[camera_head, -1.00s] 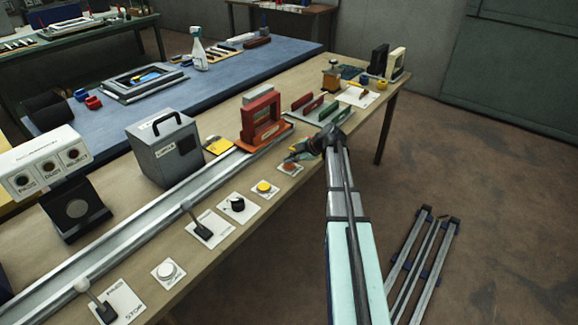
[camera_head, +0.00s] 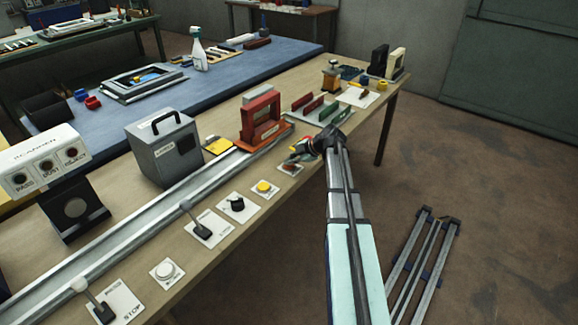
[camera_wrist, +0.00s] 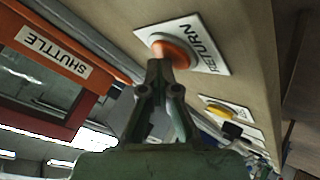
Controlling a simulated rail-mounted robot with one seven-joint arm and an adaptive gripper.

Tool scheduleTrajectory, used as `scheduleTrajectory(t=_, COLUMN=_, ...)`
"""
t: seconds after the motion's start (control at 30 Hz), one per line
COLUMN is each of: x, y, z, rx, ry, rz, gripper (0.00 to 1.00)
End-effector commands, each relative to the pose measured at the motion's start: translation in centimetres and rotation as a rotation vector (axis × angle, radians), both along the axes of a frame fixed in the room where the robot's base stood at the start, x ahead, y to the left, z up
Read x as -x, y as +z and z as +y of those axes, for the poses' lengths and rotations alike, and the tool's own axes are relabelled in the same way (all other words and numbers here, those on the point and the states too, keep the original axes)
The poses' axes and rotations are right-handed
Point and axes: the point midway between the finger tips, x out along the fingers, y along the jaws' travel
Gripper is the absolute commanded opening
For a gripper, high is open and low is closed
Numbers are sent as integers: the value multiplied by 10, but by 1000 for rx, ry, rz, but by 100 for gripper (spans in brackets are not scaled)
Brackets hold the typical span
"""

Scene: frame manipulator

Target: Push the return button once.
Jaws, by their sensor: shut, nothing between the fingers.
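The return button is an orange-red round cap on a white plate marked RETURN; the button (camera_wrist: 176,50) shows in the wrist view just beyond my fingertips. In the head view, the button (camera_head: 289,168) is at the table's near edge, partly behind my gripper (camera_head: 294,159). My gripper (camera_wrist: 160,68) is shut and empty, its tips overlapping the cap in the wrist view. They are touching it or very close; I cannot tell which, nor whether the cap is pressed in.
A yellow button (camera_head: 263,187), a black knob (camera_head: 237,203) and a lever (camera_head: 203,232) line the edge nearby. A red frame on an orange shuttle (camera_head: 262,135) stands on the rail behind.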

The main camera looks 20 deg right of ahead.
Motion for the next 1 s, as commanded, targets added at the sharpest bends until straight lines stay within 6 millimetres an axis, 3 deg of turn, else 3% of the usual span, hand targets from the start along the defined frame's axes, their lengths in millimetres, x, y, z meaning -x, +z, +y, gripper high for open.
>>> scheduleTrajectory(t=0.37, x=0, y=0, z=0, rx=1, ry=0, rz=1, gripper=0)
scheduleTrajectory(t=1.0, x=0, y=17, z=0, rx=1, ry=0, rz=1, gripper=0)
